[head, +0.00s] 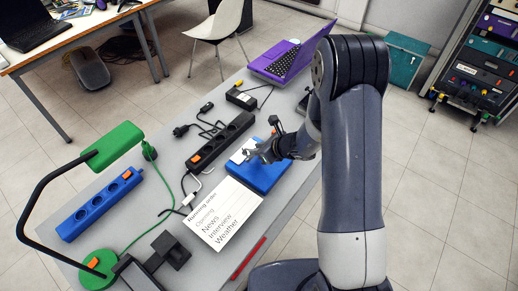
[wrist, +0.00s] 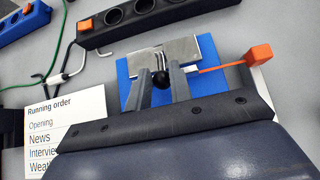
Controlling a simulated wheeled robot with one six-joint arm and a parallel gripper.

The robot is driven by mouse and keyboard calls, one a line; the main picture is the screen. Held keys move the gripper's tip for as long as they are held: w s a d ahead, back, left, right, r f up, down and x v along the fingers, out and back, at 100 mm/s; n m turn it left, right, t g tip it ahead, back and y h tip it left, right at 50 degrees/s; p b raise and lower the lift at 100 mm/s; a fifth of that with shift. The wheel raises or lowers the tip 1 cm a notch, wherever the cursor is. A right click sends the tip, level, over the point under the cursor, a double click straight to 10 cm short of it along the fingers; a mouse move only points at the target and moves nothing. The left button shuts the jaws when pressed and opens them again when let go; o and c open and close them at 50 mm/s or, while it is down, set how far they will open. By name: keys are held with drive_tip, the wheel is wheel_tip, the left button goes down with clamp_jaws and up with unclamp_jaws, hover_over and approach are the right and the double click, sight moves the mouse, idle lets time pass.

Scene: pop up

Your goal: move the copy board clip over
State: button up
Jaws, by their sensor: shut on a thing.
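A blue board (head: 268,178) lies on the grey table, with a silver metal clip plate (wrist: 180,52) across it; the board also shows in the wrist view (wrist: 125,72). A wire lever ending in a black ball knob (wrist: 160,79) stands over the plate. My gripper (wrist: 162,78) has its two grey fingers on either side of the knob and is shut on it. In the head view, my gripper (head: 258,153) is above the board's far part, and its fingers partly hide the clip. A white Running order card (head: 222,213) lies beside the board.
A black power strip (head: 222,140) lies just beyond the board, and a blue strip (head: 98,205) is at left. A green lamp (head: 115,143) stands at the left. An orange block (wrist: 259,55) with a thin orange strip is right of my fingers. A purple laptop (head: 283,60) is at the far end.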

drive_tip(key=shift+r, duration=0.15)
drive_tip(key=shift+w+a+r+p, duration=0.2)
drive_tip(key=shift+a+r+p, duration=0.05)
drive_tip(key=shift+r+p, duration=0.15)
drive_tip(key=shift+w+a+r, duration=0.1)
drive_tip(key=shift+a+r, duration=0.05)
drive_tip(key=shift+r, duration=0.05)
drive_tip(key=shift+c, duration=0.2)
clamp_jaws()
drive_tip(key=shift+a, duration=0.1)
drive_tip(key=shift+w+a+r+p, duration=0.45)
drive_tip(key=shift+r+p, duration=0.05)
drive_tip(key=shift+r, duration=0.15)
